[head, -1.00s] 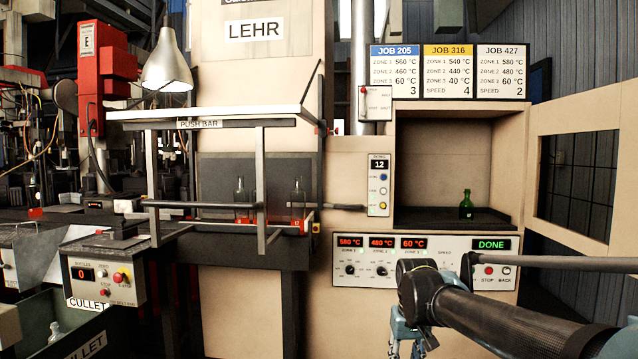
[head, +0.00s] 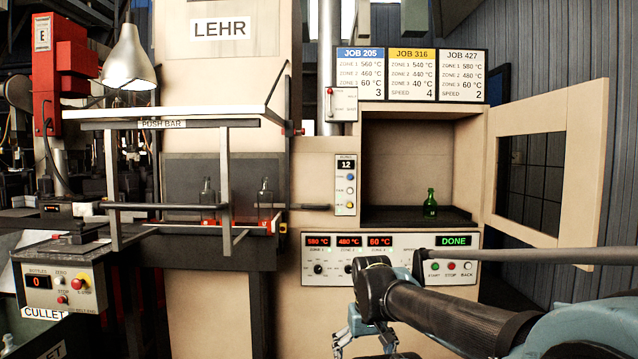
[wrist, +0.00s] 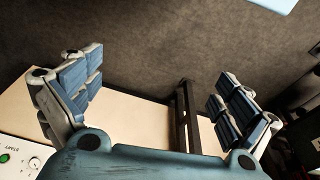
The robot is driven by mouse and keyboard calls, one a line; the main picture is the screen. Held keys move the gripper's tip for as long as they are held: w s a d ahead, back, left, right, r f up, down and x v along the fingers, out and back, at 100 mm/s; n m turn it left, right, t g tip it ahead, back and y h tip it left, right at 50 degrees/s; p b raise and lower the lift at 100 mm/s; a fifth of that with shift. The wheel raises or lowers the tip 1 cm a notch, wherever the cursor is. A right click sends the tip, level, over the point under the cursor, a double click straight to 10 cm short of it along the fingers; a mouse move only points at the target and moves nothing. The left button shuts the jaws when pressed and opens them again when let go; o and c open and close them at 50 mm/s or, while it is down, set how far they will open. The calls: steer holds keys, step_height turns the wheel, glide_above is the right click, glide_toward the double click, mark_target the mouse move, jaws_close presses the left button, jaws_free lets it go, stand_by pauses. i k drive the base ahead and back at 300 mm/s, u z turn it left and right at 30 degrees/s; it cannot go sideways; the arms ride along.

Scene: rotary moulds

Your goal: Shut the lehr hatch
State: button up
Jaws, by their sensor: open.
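The lehr hatch (head: 572,188) is a beige framed door with a dark window. It stands swung open to the right of the lehr opening (head: 400,150). A green bottle (head: 430,205) stands inside on a dark floor. My gripper (head: 365,338) hangs low in front of the control panel, left of and below the hatch, not touching it. In the wrist view my gripper (wrist: 158,100) is open with nothing between its fingers. A beige surface and a dark upright bar (wrist: 186,118) show beyond the fingers; I cannot tell whether they belong to the hatch.
The control panel (head: 400,245) below the opening reads DONE. A long grey bar (head: 540,256) crosses at its right; its owner is unclear. A push-bar frame (head: 170,124) with bottles behind it juts out on the left. A red machine (head: 60,70) stands at far left.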

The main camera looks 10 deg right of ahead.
mark_target(580, 110)
steer(key=z, duration=2.4)
steer(key=k, duration=0.95)
steer(key=u, duration=0.35)
steer(key=i, duration=0.75)
